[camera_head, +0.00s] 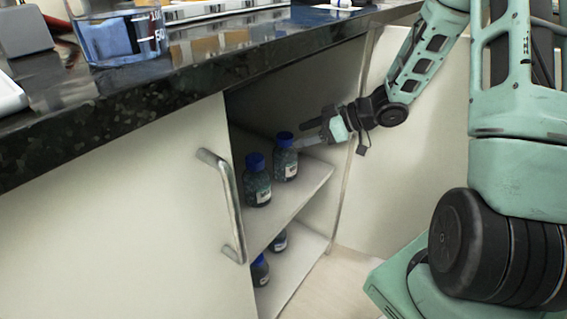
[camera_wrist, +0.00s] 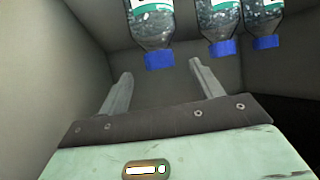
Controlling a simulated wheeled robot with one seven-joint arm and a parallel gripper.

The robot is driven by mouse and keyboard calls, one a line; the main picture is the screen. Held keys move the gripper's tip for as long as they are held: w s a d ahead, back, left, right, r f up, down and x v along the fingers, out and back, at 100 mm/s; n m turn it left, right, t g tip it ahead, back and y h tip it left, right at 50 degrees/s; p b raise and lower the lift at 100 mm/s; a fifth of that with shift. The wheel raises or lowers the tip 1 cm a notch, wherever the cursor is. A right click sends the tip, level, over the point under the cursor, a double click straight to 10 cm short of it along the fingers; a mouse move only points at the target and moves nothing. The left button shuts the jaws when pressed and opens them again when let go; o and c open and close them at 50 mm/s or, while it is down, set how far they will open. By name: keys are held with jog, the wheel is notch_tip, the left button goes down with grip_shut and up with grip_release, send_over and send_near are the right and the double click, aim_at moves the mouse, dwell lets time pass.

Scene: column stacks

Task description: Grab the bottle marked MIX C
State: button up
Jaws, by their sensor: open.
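Two blue-capped bottles stand on the upper cabinet shelf, a left bottle (camera_head: 257,187) and a right bottle (camera_head: 285,165). Their white labels are too small to read, so I cannot tell which is MIX C. My gripper (camera_head: 303,134) reaches in from the right beside the right bottle's cap. In the wrist view, bottles appear cap-down. My gripper (camera_wrist: 160,72) is open there, its fingers spread either side of the nearest bottle's (camera_wrist: 151,25) blue cap. Contact is not clear. Two more bottles, a middle one (camera_wrist: 220,20) and a right one (camera_wrist: 262,18), stand beside it.
The upper shelf (camera_head: 308,190) sits under the dark countertop (camera_head: 150,95). Two more blue-capped bottles (camera_head: 259,271) (camera_head: 279,242) stand partly hidden on the lower shelf. A door with a metal handle (camera_head: 228,205) is at left; the cabinet wall bounds the right.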

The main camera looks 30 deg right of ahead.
aim_at(279, 142)
jog(key=b+x, duration=0.1)
jog(key=x, duration=0.2)
jog(key=shift+w+f, duration=0.1)
jog(key=shift+f, duration=0.05)
jog(key=b+x, duration=0.4)
jog(key=x, duration=0.1)
jog(key=shift+f, duration=0.1)
jog(key=shift+w, duration=0.1)
jog(key=shift+a, duration=0.1)
grip_shut()
